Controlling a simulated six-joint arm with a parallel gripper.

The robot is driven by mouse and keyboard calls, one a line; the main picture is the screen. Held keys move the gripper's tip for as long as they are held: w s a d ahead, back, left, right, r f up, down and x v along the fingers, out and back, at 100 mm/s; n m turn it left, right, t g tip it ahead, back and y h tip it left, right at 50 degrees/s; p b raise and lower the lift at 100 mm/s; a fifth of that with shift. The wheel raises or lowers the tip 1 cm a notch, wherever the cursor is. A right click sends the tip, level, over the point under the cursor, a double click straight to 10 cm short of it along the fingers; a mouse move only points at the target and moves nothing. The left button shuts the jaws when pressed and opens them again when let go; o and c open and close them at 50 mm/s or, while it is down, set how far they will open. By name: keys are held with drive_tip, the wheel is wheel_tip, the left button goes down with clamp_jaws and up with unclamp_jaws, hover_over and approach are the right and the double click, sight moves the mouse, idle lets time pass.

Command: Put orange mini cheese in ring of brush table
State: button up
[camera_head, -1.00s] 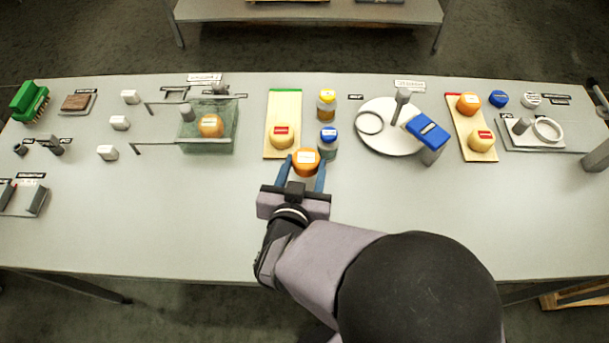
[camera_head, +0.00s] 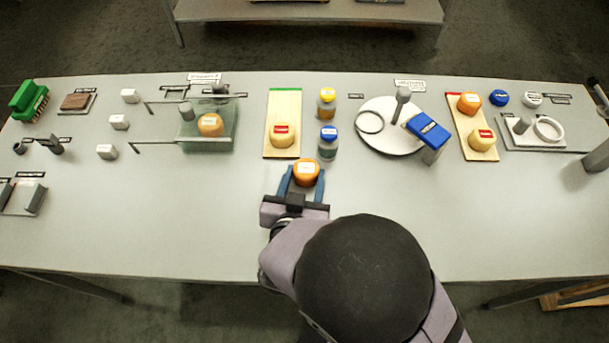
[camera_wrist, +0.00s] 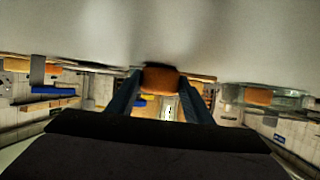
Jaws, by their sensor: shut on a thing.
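My gripper (camera_head: 304,182) is shut on an orange mini cheese (camera_head: 306,170) with a pale label on top, near the middle of the table. The cheese also shows between the two blue fingers in the wrist view (camera_wrist: 160,79). A round white plate (camera_head: 388,143) at right of centre carries a grey post, a white ring (camera_head: 369,122) lying at its left side, and a blue brush-like block (camera_head: 428,130) at its right edge. The ring looks empty. The held cheese is below and left of this plate, apart from it. Its exact height above the table cannot be told.
A green-ended board (camera_head: 283,105) with a yellow cheese and two bottles (camera_head: 328,144) stand just beyond my gripper. A glass box (camera_head: 210,142) with an orange cheese is at left. A red-ended board (camera_head: 471,140) with two cheeses lies right. The front table strip is clear.

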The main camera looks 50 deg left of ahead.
drive_tip(key=shift+f, duration=0.2)
drive_tip(key=o, duration=1.1)
drive_tip(key=shift+r, duration=0.15)
drive_tip(key=shift+r, duration=0.15)
drive_tip(key=shift+o, duration=0.4)
drive_tip(key=shift+v, duration=3.75)
